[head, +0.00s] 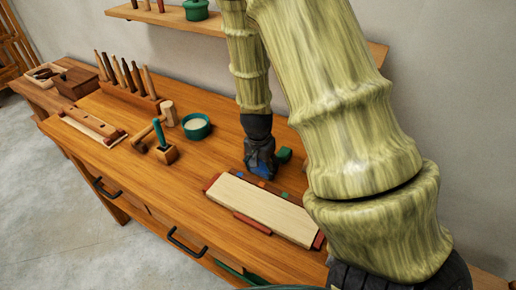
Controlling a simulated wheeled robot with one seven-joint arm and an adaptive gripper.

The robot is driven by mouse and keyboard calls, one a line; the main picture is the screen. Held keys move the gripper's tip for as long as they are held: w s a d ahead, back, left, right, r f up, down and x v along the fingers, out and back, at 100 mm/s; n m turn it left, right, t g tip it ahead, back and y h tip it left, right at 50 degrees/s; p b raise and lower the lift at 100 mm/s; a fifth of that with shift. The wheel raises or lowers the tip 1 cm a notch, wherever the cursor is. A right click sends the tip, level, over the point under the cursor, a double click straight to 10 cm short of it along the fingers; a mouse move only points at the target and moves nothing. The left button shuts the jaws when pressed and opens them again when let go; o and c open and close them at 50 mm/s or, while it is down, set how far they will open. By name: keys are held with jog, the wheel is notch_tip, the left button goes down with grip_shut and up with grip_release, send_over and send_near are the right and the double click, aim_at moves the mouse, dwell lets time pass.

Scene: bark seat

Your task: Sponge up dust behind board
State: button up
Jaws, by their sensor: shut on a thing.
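The pale board (262,207) lies flat on the wooden workbench, with red pieces at its ends and a red strip along its front edge. My gripper (262,171) is just behind the board, low over the bench, pointing down. It is shut on the sponge, which is mostly hidden by the fingers; its colour and contact with the bench are not clear. A green block (284,155) shows right beside the gripper. Small blue and green patches show along the board's back edge. I cannot make out the dust.
A green bowl (197,126), a wooden mallet (150,130) and a small block with a green-handled tool (163,150) stand left of my gripper. A tool rack (130,92) is farther back. A shelf (165,16) hangs on the wall. The bench front-left of the board is clear.

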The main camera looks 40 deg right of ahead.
jog(key=shift+s+d, duration=0.3)
jog(key=shift+s, duration=0.65)
jog(key=shift+w+a+r+p, duration=0.1)
jog(key=shift+w+a+p, duration=0.25)
jog(key=shift+w, duration=0.45)
jog(key=shift+w+a+f+p, duration=0.15)
jog(key=shift+w+p, duration=0.25)
jog(key=shift+w, duration=0.45)
jog(key=shift+w+a+r+p, duration=0.15)
jog(key=shift+w+a+p, duration=0.25)
jog(key=shift+w, duration=0.4)
jog(key=shift+r, duration=0.1)
notch_tip(320, 180, up, 6)
jog(key=p, duration=0.5)
jog(key=shift+p, duration=0.35)
jog(key=shift+d, duration=0.1)
